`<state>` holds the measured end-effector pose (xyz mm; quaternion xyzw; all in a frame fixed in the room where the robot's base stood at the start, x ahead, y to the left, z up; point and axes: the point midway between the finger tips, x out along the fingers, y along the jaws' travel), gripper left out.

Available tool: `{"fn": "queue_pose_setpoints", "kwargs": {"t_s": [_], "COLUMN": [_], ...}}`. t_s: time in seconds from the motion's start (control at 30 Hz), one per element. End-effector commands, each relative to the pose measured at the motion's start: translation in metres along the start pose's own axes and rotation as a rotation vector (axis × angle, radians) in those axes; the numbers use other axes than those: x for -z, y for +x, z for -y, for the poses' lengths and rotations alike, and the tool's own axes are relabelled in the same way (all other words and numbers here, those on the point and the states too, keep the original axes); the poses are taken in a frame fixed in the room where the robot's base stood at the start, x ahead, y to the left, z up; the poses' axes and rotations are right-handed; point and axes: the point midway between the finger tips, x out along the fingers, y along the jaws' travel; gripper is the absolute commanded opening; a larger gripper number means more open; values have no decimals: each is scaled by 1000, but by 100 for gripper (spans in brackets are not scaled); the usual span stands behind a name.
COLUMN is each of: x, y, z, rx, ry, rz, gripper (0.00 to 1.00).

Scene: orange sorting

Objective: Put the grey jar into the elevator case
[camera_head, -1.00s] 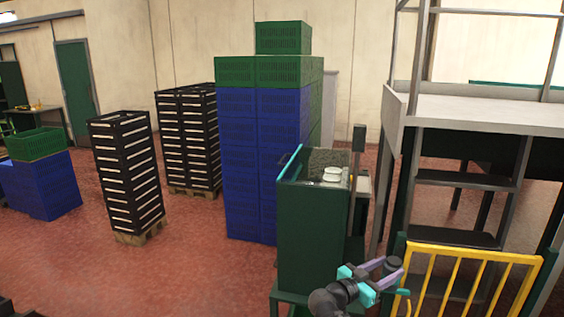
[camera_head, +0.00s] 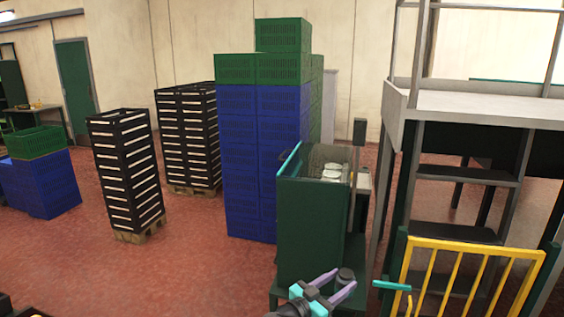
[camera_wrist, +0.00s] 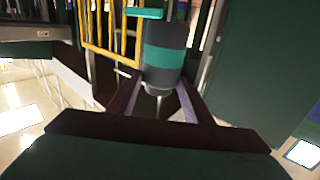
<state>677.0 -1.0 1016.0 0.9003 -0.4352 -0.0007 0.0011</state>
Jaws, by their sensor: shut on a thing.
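My gripper (camera_head: 341,284) is low in the head view, in front of the right side of the dark green case. The dark green case (camera_head: 312,228), which I take for the elevator case, stands at the centre right with a clear upper part. White rounded things (camera_head: 331,170) show inside its top.
A yellow railing (camera_head: 470,252) and a grey platform frame (camera_head: 480,108) stand to the right. Blue crates (camera_head: 240,160) topped with green ones are stacked behind the case. Black crate stacks (camera_head: 126,170) stand left. Red floor is open at the lower left.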

Motion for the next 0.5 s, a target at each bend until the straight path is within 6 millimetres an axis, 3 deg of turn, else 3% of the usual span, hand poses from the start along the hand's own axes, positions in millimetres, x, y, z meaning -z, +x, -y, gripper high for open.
{"fn": "queue_pose_setpoints", "kwargs": {"t_s": [0.03, 0.5], "x": [-10, -65], "y": [0, 0], "z": [0, 0], "rx": [0, 0], "ry": [0, 0], "rz": [-1, -1], "gripper": [18, 18]}}
